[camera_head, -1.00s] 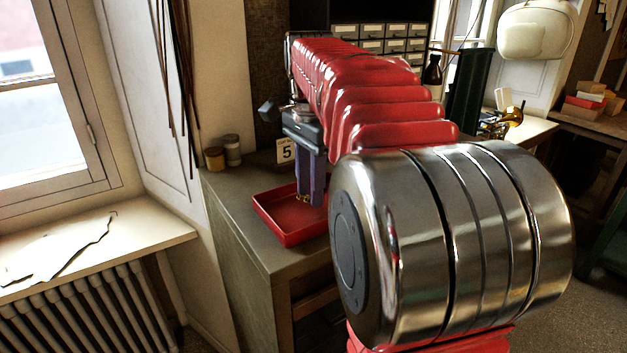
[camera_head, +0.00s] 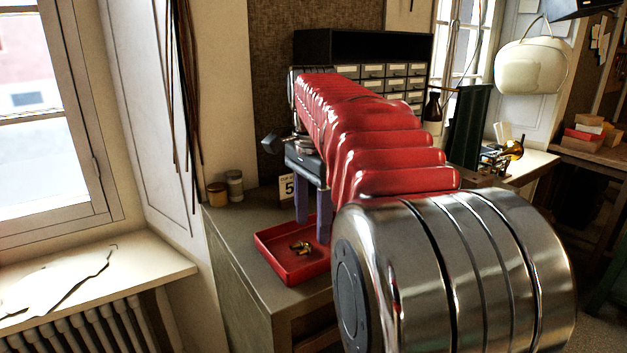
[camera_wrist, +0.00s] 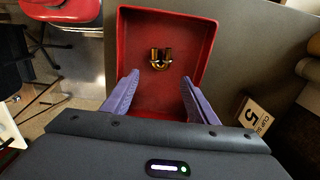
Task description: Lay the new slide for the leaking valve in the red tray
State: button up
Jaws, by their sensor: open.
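The red tray (camera_head: 272,262) stands on the grey cabinet top, and a small brass U-shaped slide (camera_head: 301,247) lies on its floor. In the wrist view the slide (camera_wrist: 160,58) lies inside the tray (camera_wrist: 208,45), near the middle, apart from the walls. My gripper (camera_head: 313,232) is open and empty, with purple fingers spread above the tray. In the wrist view the fingers of my gripper (camera_wrist: 157,85) stand wide apart, short of the slide and not touching it. Which valve the slide fits cannot be told.
A card marked 5 (camera_head: 287,187) stands behind the tray. Two small jars (camera_head: 226,188) stand at the cabinet's back left. A drawer unit (camera_head: 385,75) is behind my arm. A brass horn (camera_head: 512,150) rests on a bench at right.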

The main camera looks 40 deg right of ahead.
notch_tip(320, 180, up, 12)
jog(key=shift+r, duration=0.25)
dwell(0.5)
jog(key=shift+s, duration=0.1)
dwell(1.0)
